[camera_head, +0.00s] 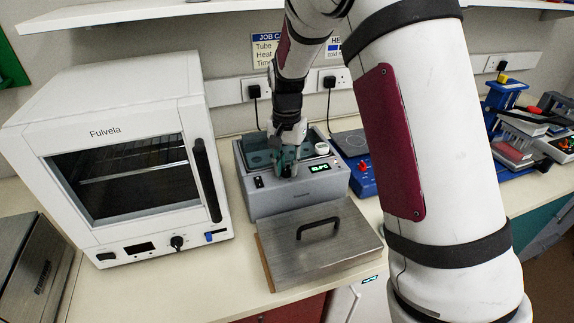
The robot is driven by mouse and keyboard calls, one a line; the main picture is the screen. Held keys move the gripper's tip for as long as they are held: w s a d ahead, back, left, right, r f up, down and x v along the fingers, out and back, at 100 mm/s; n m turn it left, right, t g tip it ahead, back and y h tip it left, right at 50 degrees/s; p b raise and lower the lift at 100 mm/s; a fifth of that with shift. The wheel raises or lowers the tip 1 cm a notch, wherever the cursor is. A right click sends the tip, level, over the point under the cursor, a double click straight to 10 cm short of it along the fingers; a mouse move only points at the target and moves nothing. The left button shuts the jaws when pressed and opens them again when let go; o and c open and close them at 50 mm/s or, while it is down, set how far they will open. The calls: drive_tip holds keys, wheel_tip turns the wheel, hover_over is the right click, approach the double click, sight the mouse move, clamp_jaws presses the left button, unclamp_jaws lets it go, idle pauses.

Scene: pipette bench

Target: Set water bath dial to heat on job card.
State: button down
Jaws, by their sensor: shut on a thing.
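The water bath (300,203) is a grey box on the bench, with a small switch at the left of its front and a lit green display (319,168) at the right; its digits are too small to read surely. My gripper (287,171) is at the front panel between them, shut on what appears to be the dial, which the fingers hide. The job card (266,50) hangs on the wall; "Tube", "Heat" and "Time" show, but my arm covers its right side and the values.
A white oven (105,125) stands close on the left. A steel lid with a black handle (322,246) lies in front of the bath. A blue device (361,184) with a dark plate is at right. Racks (505,95) stand far right. My arm blocks much of the right side.

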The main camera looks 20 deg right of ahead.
sight(287, 168)
drive_tip(key=shift+m, duration=2)
drive_tip(key=c, duration=1.4)
unclamp_jaws()
drive_tip(key=shift+o, duration=0.2)
wheel_tip(287, 168, up, 12)
